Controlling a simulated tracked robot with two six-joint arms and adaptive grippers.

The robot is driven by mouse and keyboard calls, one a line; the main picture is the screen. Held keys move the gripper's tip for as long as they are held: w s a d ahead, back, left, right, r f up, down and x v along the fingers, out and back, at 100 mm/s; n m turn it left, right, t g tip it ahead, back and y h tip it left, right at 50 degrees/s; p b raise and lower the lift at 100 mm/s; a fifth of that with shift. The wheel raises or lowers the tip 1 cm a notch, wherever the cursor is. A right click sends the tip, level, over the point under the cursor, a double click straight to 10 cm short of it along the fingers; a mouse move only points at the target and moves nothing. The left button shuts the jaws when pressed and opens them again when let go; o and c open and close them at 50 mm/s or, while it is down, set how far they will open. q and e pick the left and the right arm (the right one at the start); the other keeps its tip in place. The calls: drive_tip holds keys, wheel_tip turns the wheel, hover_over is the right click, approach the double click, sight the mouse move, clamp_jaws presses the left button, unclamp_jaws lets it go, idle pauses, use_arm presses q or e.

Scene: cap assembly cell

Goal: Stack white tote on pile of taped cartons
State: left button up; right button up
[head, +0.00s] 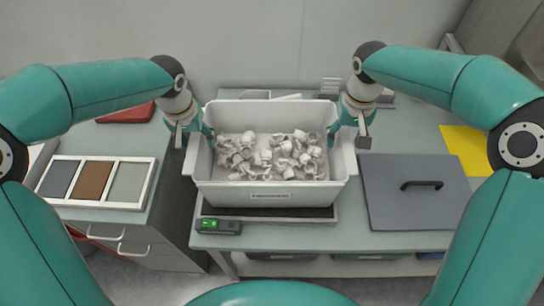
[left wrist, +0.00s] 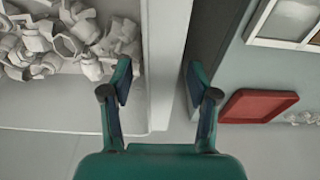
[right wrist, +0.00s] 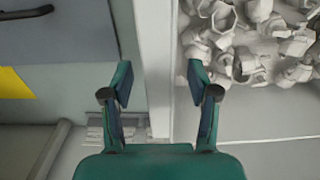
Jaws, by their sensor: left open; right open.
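The white tote (head: 270,186), filled with loose white fittings (head: 268,156), stands on a dark pad on the bench. My left gripper (head: 194,133) is open at the tote's left side. In the left wrist view its fingers (left wrist: 158,84) lie on either side of the tote's wall (left wrist: 164,45), with gaps. My right gripper (head: 348,136) is open at the tote's right side. In the right wrist view its fingers (right wrist: 159,84) likewise straddle the wall (right wrist: 156,45), apart from it. I see no pile of taped cartons in these views.
A grey lid with a black handle (head: 415,205) lies right of the tote, near a yellow sheet (head: 467,148). A green-lit device (head: 218,226) sits at the bench's front edge. A tray of colour panels (head: 95,182) and a red item (head: 126,113) are on the left cabinet.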

use_arm(q)
drive_tip(key=shift+c, duration=0.3)
use_arm(e)
drive_tip(key=shift+c, duration=0.3)
use_arm(q)
clamp_jaws()
use_arm(e)
clamp_jaws()
use_arm(q)
drive_tip(key=shift+w+r, duration=0.1)
drive_tip(key=shift+r, duration=0.1)
use_arm(e)
drive_tip(key=shift+w+r, duration=0.15)
drive_tip(key=shift+r, duration=0.05)
